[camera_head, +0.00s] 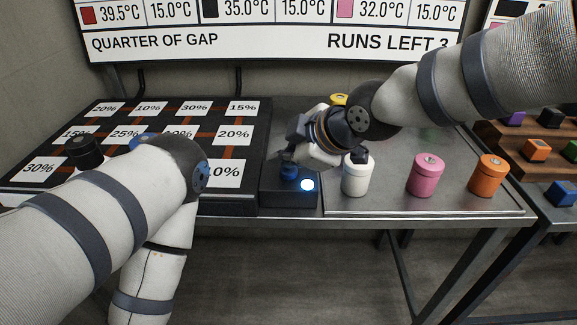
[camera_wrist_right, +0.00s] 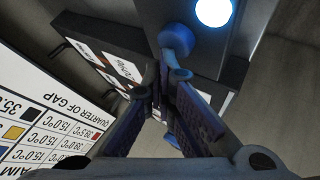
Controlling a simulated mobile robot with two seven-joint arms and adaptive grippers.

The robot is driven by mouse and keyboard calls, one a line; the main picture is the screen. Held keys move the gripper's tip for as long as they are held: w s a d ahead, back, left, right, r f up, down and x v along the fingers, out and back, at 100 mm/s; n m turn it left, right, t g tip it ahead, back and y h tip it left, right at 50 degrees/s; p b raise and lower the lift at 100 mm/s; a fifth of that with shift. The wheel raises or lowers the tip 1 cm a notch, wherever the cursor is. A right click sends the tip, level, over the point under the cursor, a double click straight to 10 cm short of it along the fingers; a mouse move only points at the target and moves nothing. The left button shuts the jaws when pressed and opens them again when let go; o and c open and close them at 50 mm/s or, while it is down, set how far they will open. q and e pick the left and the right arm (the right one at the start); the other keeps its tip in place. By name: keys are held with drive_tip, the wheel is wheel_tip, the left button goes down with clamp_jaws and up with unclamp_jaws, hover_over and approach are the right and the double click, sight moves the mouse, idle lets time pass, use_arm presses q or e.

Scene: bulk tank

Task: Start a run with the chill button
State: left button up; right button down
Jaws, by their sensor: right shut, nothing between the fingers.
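A dark control box (camera_head: 290,198) stands at the front edge of the table, between the percent board and the metal tray. On it are a blue button (camera_head: 289,173) and a lit, bluish-white lamp (camera_head: 307,184). The right wrist view also shows the blue button (camera_wrist_right: 177,38) and the glowing lamp (camera_wrist_right: 213,11). My right gripper (camera_head: 287,161) is shut and empty, its fingertips right at the button. In the right wrist view the fingertips (camera_wrist_right: 170,78) overlap the button's edge; I cannot tell whether they press it. My left gripper is out of view; only my left arm shows.
White (camera_head: 358,176), pink (camera_head: 425,175) and orange (camera_head: 487,175) canisters stand on the tray right of the box. A yellow one (camera_head: 339,99) is behind my right arm. A black canister (camera_head: 83,151) stands on the percent board (camera_head: 238,112). A sign (camera_head: 270,42) reads "RUNS LEFT 3".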

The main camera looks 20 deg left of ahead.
sight(286, 171)
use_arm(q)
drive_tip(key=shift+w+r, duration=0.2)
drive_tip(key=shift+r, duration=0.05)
use_arm(e)
drive_tip(key=shift+r, duration=0.7)
drive_tip(key=shift+r+p, duration=0.55)
drive_tip(key=shift+r, duration=2)
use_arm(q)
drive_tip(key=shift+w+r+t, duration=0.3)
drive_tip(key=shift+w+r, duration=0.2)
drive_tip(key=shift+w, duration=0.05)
use_arm(e)
drive_tip(key=shift+f, duration=0.1)
